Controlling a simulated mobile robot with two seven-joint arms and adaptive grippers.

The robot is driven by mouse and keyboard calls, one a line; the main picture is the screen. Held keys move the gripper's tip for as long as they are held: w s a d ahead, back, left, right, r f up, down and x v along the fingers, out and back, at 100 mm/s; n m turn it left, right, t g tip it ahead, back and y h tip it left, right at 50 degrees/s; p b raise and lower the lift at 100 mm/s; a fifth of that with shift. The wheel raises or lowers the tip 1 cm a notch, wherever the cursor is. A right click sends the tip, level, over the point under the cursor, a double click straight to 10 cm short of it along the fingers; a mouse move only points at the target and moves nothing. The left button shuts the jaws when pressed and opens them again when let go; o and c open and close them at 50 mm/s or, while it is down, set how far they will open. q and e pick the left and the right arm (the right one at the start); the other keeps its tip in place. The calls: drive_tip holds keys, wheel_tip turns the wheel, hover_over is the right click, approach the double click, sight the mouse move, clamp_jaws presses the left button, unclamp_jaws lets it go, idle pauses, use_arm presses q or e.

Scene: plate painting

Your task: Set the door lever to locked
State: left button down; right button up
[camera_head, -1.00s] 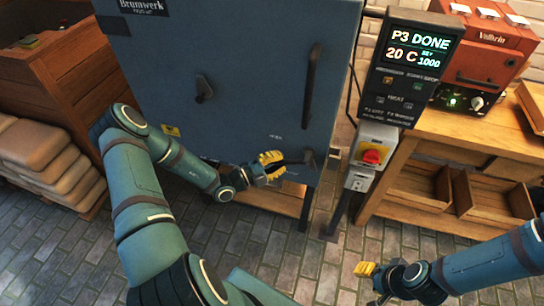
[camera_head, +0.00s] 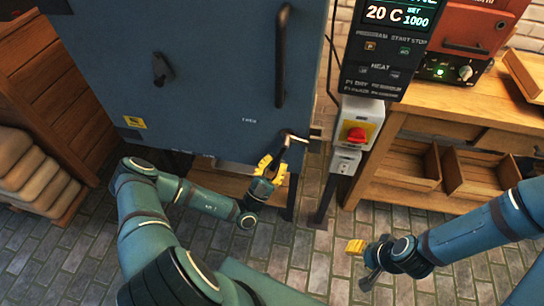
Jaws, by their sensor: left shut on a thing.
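The blue-grey door (camera_head: 215,90) of a large cabinet fills the upper left of the head view and looks closed. The door lever (camera_head: 286,139) is at the door's lower right edge, its dark handle slanting down to the left from a pale pivot bar. My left gripper (camera_head: 272,164), with yellow finger pads, is shut on the lever's handle and hides its lower end. My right gripper (camera_head: 362,262) hangs over the floor at the lower right, away from the door. No held thing shows there, and its finger gap is unclear.
A long vertical handle (camera_head: 282,58) and a small dark knob (camera_head: 161,70) are on the door. Right of it stand a control panel (camera_head: 385,50) reading 20 C, a red switch (camera_head: 356,134) and a wooden bench (camera_head: 430,110). Sacks (camera_head: 35,178) lie at left.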

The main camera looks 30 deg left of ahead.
use_arm(q)
drive_tip(key=shift+w+d+f+n+t+y, duration=0.1)
drive_tip(key=shift+d+n+t+y, duration=0.25)
drive_tip(key=shift+n+y, duration=0.9)
drive_tip(key=shift+w+d+r+n+t+y, duration=0.1)
drive_tip(key=shift+d+n+t+y, duration=0.3)
drive_tip(key=shift+n+y, duration=0.85)
drive_tip(key=shift+w+d+f+n+t+y, duration=0.15)
drive_tip(key=shift+d+n+y, duration=0.35)
drive_tip(key=shift+n+y, duration=0.7)
drive_tip(key=c, duration=0.9)
unclamp_jaws()
drive_tip(key=shift+d, duration=0.1)
drive_tip(key=shift+o, duration=0.2)
drive_tip(key=v, duration=1.2)
